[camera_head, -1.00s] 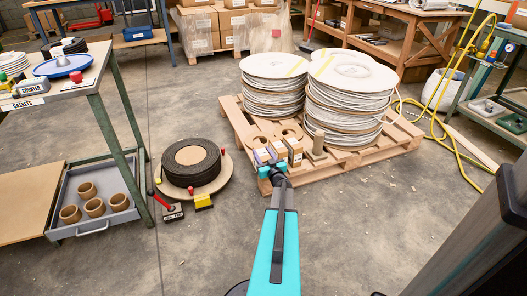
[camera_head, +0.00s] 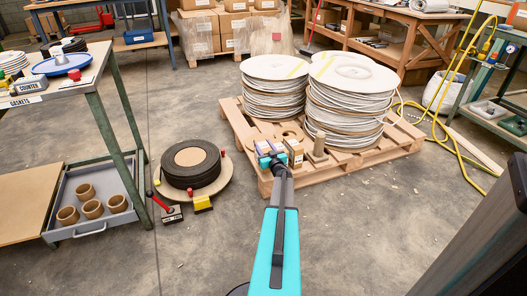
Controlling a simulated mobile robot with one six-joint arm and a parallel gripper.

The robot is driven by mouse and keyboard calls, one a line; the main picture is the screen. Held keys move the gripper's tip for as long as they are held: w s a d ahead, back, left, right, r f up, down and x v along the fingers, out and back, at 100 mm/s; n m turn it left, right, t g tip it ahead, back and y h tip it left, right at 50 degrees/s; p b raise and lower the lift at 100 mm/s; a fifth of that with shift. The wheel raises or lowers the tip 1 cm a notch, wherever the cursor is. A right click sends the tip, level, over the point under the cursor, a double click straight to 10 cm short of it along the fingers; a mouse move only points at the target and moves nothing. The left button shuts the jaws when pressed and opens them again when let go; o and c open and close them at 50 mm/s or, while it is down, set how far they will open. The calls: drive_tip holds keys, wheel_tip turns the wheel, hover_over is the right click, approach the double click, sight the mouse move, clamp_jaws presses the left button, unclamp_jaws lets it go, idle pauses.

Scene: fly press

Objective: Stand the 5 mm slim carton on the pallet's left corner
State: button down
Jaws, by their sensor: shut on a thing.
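The wooden pallet (camera_head: 352,161) stands on the floor right of centre. Another brown carton (camera_head: 295,152) with a white label stands on the pallet just right of my gripper. The 5 mm marking is too small to read.
Tall reel stacks (camera_head: 347,97) fill the pallet's back, and a brown post (camera_head: 319,147) stands near its front edge. A black coil (camera_head: 191,166) on a round board lies left of the pallet.

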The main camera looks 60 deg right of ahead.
drive_tip(key=shift+d, duration=0.1)
drive_tip(key=shift+w+d, duration=0.2)
drive_tip(key=shift+d, duration=0.05)
drive_tip(key=shift+w+d+f+b, duration=0.1)
drive_tip(key=shift+d+f+b, duration=0.05)
drive_tip(key=shift+f+b, duration=0.45)
drive_tip(key=shift+w+d+f+b, duration=0.1)
drive_tip(key=shift+f+b, duration=0.35)
drive_tip(key=shift+f, duration=0.1)
drive_tip(key=shift+s+f+b, duration=0.1)
drive_tip(key=shift+f+b, duration=0.3)
drive_tip(key=shift+f, duration=0.4)
drive_tip(key=c, duration=1.3)
unclamp_jaws()
drive_tip(key=shift+o, duration=0.2)
